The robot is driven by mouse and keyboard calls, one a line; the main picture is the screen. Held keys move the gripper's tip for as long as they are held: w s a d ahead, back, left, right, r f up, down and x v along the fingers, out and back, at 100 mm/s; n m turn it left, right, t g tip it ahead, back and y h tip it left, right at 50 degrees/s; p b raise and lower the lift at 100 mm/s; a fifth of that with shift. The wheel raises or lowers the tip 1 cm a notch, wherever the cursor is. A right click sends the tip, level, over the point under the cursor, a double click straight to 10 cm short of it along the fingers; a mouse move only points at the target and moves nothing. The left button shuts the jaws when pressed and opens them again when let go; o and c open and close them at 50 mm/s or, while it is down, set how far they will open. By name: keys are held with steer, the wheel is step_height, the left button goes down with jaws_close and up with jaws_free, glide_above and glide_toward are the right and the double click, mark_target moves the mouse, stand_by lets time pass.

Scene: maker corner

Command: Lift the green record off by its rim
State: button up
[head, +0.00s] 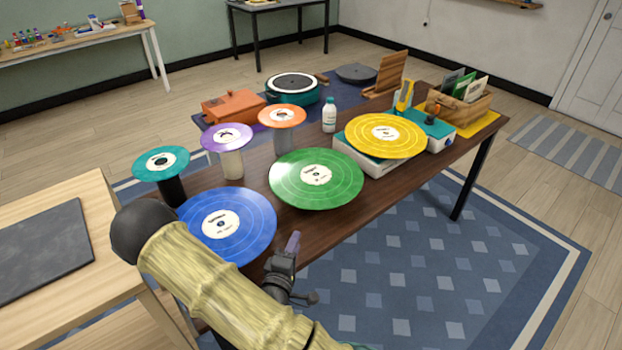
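The green record (340,188) is a large disc with a pale centre label, lying flat near the middle of the dark wooden table (385,200). My gripper (291,245) is in front of the table, below and left of the green record and just right of the blue record (250,207). It appears apart from both records. It is small and partly turned away, so I cannot tell whether its fingers are open or shut.
The yellow record (400,146) lies on a white and teal unit to the right. Smaller teal (150,164), purple (215,138) and orange (270,113) discs stand on cylinders behind left. A white bottle (329,118) stands behind the green record. Open rug lies in front right.

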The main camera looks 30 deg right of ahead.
steer(key=shift+r+n+t, duration=0.2)
steer(key=shift+n+t, duration=0.1)
steer(key=shift+w, duration=0.1)
steer(key=p, duration=0.1)
glide_toward(319, 189)
steer(key=shift+w+a+f, duration=0.25)
steer(key=shift+w+f, duration=0.1)
steer(key=shift+w, duration=0.1)
steer(key=shift+w+d, duration=0.2)
steer(key=shift+a, duration=0.1)
steer(key=shift+s+d+p+x, duration=0.1)
steer(key=shift+d+p+x, duration=0.1)
steer(key=shift+x, duration=0.7)
steer(key=shift+s+d+p+x, duration=0.1)
steer(key=shift+s+p+x, duration=0.1)
steer(key=shift+x, duration=0.65)
steer(key=shift+s+d+p+x, duration=0.1)
steer(key=shift+p+x, duration=0.1)
steer(key=shift+x, duration=0.7)
steer(key=shift+r, duration=0.1)
